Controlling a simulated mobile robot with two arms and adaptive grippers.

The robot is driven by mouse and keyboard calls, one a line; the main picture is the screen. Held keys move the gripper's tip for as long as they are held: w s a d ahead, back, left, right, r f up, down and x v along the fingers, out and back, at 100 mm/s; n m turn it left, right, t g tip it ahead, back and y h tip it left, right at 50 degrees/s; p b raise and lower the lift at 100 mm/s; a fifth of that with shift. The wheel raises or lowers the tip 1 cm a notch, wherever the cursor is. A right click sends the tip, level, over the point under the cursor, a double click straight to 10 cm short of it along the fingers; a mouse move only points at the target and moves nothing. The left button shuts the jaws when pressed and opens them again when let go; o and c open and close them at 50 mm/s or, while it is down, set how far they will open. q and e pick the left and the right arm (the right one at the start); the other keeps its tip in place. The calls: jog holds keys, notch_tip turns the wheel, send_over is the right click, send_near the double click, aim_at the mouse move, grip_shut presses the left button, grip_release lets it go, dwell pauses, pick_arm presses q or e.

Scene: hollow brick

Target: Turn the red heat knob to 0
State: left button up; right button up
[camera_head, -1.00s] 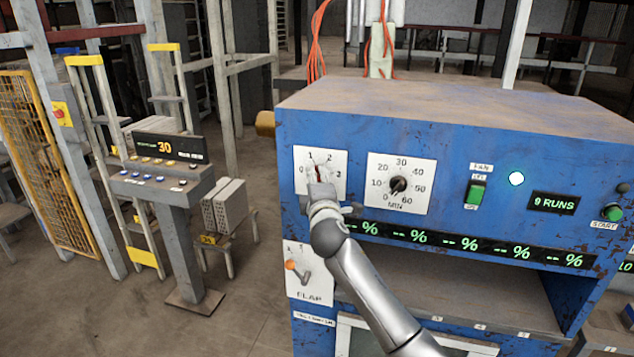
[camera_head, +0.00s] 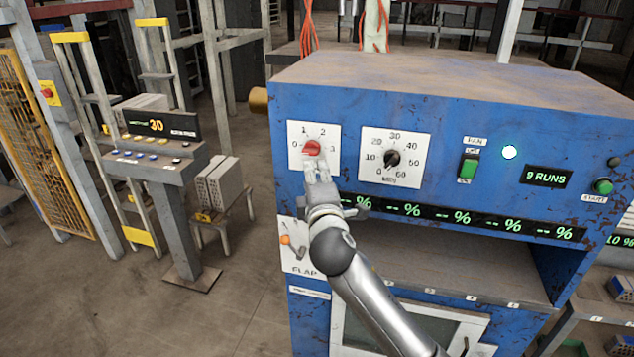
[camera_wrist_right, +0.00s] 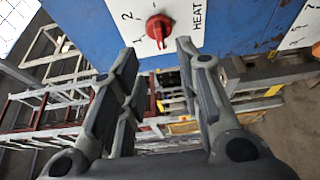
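The red heat knob (camera_head: 311,148) is on a white dial plate (camera_head: 330,131) marked 0 to 3, at the upper left of the blue oven front. Its grip lies roughly level, and one end appears to be toward the 0 side. In the right wrist view the knob (camera_wrist_right: 158,28) is beyond the fingertips, with its narrow end pointing down the picture. My right gripper (camera_head: 317,165) is just below and in front of the knob. In the wrist view its two fingers (camera_wrist_right: 157,52) are spread with nothing between them. My left gripper is not in view.
A timer knob (camera_head: 392,158) is just right of the heat dial, and a green fan switch (camera_head: 468,166) is farther right. An orange-tipped flap lever (camera_head: 287,240) is below, left of my right forearm. A control stand (camera_head: 158,150) stands left of the oven.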

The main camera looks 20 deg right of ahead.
jog(key=shift+v, duration=0.9)
